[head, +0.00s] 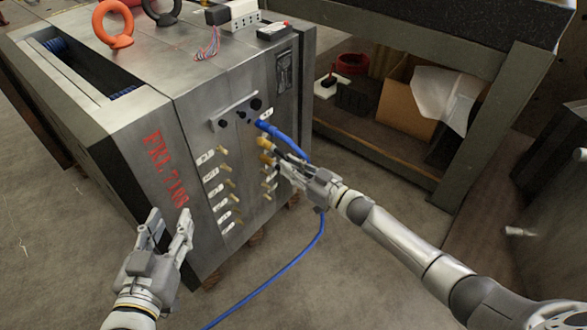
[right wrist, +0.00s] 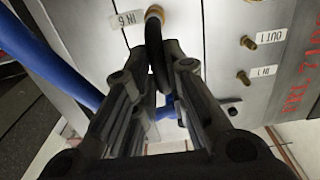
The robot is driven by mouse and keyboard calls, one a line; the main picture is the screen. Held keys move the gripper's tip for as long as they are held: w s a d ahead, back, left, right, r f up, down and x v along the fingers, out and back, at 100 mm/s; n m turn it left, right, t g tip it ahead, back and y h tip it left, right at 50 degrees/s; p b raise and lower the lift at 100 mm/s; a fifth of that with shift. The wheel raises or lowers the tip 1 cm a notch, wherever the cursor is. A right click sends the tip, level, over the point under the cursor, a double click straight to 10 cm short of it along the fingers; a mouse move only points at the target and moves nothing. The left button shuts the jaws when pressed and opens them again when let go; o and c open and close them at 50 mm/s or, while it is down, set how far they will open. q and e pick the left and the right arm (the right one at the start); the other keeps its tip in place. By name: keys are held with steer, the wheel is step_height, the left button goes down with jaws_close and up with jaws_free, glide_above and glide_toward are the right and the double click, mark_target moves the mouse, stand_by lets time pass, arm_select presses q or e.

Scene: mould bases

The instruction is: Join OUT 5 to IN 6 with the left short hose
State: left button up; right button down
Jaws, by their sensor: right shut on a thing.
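The steel mould base (head: 150,100) has two columns of brass nipples with white tags on its front face. In the right wrist view a tag reads IN 6 (right wrist: 126,19), upside down. A black short hose (right wrist: 154,45) with a brass end (right wrist: 153,13) is at the nipple beside that tag; I cannot tell whether it is seated. My right gripper (head: 285,165) is shut on this hose, close to the face. The hose's other end is hidden, and OUT 5 is not readable. My left gripper (head: 168,222) is open and empty, left of the nipples.
Tags OUT 1 (right wrist: 263,38) and IN 1 (right wrist: 264,71) show too. A bench (head: 410,170) with boxes stands right.

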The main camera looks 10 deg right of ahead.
steer(key=shift+w+a+r, duration=0.1)
steer(key=shift+w, duration=0.05)
steer(key=c, duration=1.4)
jaws_free()
steer(key=shift+o, duration=0.3)
steer(key=o, duration=0.4)
